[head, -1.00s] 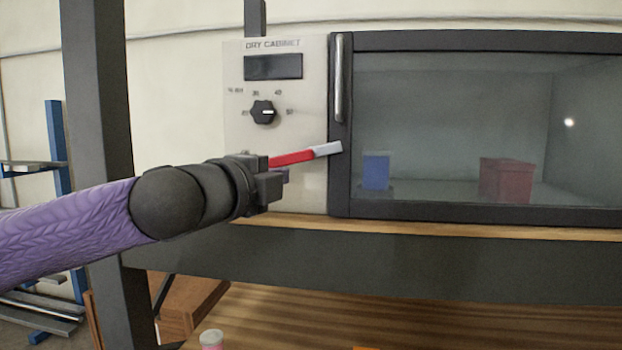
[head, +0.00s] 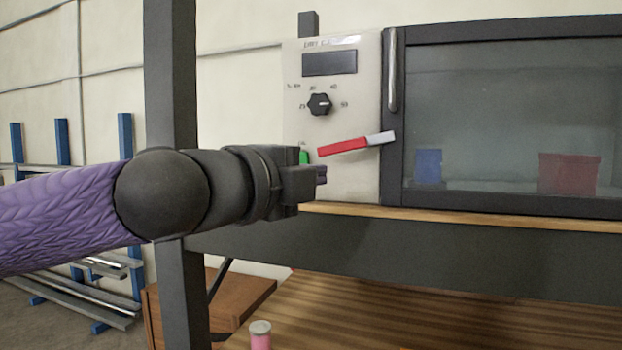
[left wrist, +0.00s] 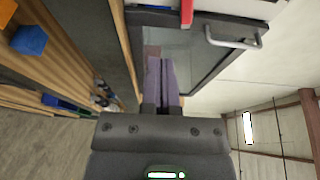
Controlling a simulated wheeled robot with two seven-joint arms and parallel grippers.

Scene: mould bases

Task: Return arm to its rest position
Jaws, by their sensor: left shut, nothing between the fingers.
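My left arm comes in from the left in the head view, with its purple sleeve and dark wrist. My left gripper (head: 320,175) is shut and empty, in front of the cabinet's lower left side. Its two purple fingers (left wrist: 162,78) lie together in the left wrist view. A red lever with a pale grey tip (head: 350,145) is on the cabinet front, just above and right of the fingers and apart from them. My right gripper does not show.
The dry cabinet (head: 368,120) has a knob (head: 319,104) and a shut glass door with a vertical handle (head: 392,82). Blue (head: 428,166) and red (head: 568,173) boxes stand behind the glass. A dark upright post (head: 170,80) stands behind my arm. A pink jar (head: 261,336) stands below.

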